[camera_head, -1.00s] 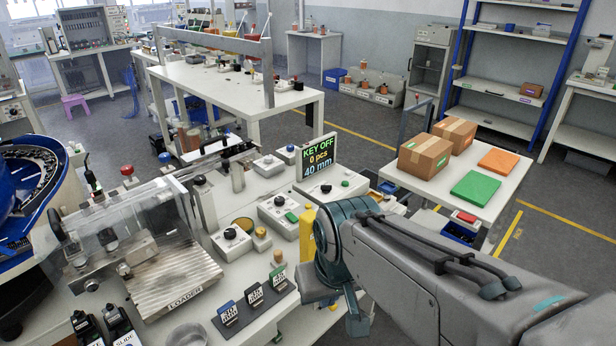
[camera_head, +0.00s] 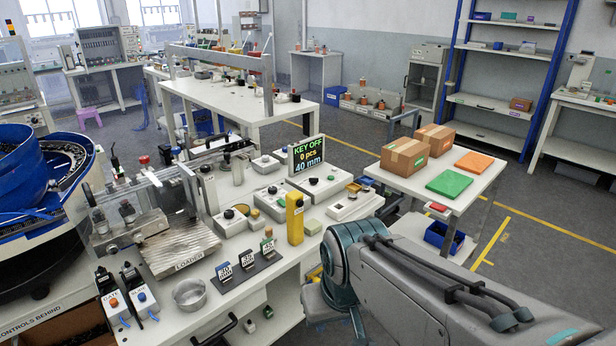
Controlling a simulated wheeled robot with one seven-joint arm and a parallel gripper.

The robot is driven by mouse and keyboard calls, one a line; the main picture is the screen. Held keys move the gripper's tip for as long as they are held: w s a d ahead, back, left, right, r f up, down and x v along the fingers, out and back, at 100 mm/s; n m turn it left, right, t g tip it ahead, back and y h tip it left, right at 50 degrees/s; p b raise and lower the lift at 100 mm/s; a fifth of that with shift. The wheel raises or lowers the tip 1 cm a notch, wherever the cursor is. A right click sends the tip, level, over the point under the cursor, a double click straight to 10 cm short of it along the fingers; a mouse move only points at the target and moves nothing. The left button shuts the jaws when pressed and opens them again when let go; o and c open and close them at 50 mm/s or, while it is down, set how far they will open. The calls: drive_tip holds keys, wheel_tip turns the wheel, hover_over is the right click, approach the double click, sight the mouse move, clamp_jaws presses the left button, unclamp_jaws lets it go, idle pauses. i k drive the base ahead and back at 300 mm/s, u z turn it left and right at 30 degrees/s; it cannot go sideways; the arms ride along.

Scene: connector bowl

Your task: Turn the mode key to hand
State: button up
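The display (camera_head: 307,157) on the bench reads KEY OFF, 0 pcs, 40 mm. Several small control boxes with dark knobs stand around it. One box with a black knob (camera_head: 229,214) is left of the yellow block, and another (camera_head: 272,190) is behind it. A wide box (camera_head: 318,183) with a knob stands below the display. I cannot tell which one carries the mode key; the labels are too small to read. My arm enters from the lower right and its bent joint is near the bench's right edge. My gripper is not visible.
An upright yellow block (camera_head: 295,218) stands near my arm. A side table (camera_head: 415,187) with cartons is at the right.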

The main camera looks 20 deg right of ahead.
sight(313, 181)
drive_tip(key=z, duration=0.45)
drive_tip(key=i, duration=1.2)
drive_tip(key=u, duration=0.15)
